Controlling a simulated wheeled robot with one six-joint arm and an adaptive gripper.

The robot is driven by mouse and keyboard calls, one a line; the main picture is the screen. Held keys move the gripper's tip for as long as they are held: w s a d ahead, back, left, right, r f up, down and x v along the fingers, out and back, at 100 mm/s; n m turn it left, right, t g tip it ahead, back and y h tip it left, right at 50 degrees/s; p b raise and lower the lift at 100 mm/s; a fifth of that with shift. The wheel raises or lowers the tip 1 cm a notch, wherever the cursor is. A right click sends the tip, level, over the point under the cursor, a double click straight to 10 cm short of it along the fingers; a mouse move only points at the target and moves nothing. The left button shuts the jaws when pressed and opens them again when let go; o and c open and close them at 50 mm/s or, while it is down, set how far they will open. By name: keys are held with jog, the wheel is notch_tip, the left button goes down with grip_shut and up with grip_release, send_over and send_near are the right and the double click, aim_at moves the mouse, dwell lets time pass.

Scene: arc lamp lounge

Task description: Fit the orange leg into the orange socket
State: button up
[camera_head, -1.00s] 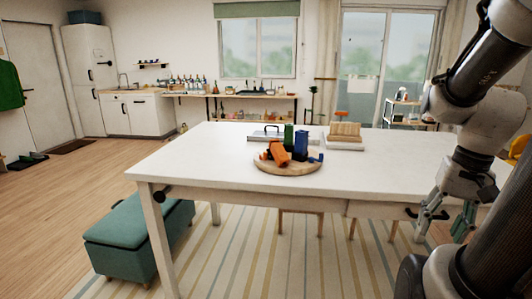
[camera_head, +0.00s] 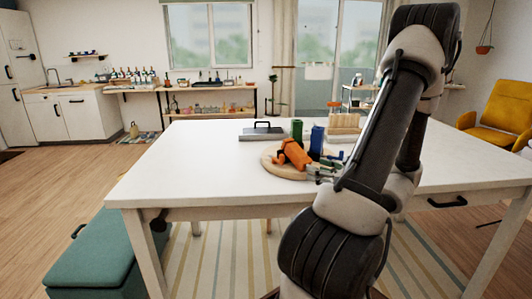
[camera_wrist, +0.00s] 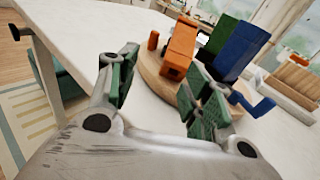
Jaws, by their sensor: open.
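A large orange block (camera_head: 295,153) lies tilted on a round wooden board (camera_head: 268,161) on the white table. It also shows in the wrist view (camera_wrist: 180,48), with a dark spot on its near end. A small orange piece (camera_wrist: 153,41) is just left of it in the wrist view. I cannot tell for sure which of the two is the leg and which the socket. My gripper (camera_wrist: 165,68) is open and empty, its green-padded fingers spread on the near side of the board, short of the orange block. In the head view my arm hides part of the board's right side.
A green block (camera_head: 297,130) and a blue block (camera_head: 317,141) stand close behind the orange block. A bent blue piece (camera_wrist: 258,106) lies by the right finger. A grey case (camera_head: 262,134) and a wooden rack (camera_head: 345,123) are farther back. The table's left (camera_head: 190,165) is clear.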

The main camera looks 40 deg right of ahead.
aim_at(296, 148)
jog(key=shift+m+t+h, duration=0.6)
jog(key=shift+m+h, duration=0.2)
jog(key=w+r, duration=0.1)
jog(key=w, duration=0.1)
jog(key=w+d, duration=0.1)
jog(key=w, duration=0.2)
jog(key=w+d+r, duration=0.1)
jog(key=w, duration=0.2)
jog(key=shift+w+r, duration=0.2)
jog(key=shift+r, duration=0.1)
jog(key=w, duration=0.6)
jog(key=shift+d+f, duration=0.3)
jog(key=c, duration=1.1)
jog(key=shift+o, duration=0.2)
jog(key=shift+r, duration=0.1)
